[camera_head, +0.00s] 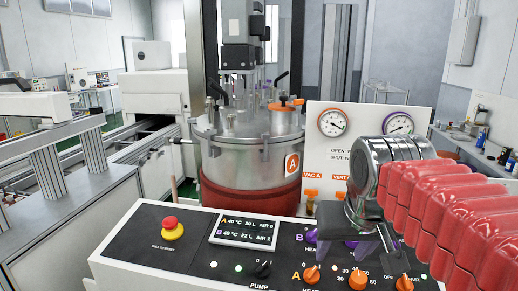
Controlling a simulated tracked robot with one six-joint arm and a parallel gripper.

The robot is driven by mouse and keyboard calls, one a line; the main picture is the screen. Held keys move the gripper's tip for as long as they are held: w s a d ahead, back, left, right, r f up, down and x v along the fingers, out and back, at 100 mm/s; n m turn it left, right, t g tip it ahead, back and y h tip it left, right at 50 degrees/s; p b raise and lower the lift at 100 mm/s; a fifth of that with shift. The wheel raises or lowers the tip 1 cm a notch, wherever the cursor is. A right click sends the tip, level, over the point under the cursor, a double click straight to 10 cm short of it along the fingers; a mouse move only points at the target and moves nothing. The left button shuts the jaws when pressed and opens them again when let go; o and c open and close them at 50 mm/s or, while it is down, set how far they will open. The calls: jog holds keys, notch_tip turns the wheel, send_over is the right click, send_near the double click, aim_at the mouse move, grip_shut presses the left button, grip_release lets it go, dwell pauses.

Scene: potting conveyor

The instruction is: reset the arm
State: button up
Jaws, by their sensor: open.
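My gripper (348,243) is at the right of the body camera view, pointing down over the control panel (190,262). Its dark fingers are apart with nothing seen between them. They are in front of the panel's purple and orange knobs and hide part of them. Whether the fingertips touch the panel, I cannot tell. My silver wrist and red ribbed arm reach in from the right edge.
A steel vessel (238,142) with a red lower band stands behind the panel. A white gauge board (345,150) with two dials and orange valves is right behind my gripper. A red stop button (172,228) is on the panel's left. A conveyor (45,130) runs along the left.

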jog(key=s+f, duration=1)
jog(key=f, duration=0.1)
jog(key=shift+s+f+n, duration=0.25)
jog(key=shift+f+n, duration=0.05)
jog(key=shift+c, duration=0.6)
dwell(1.1)
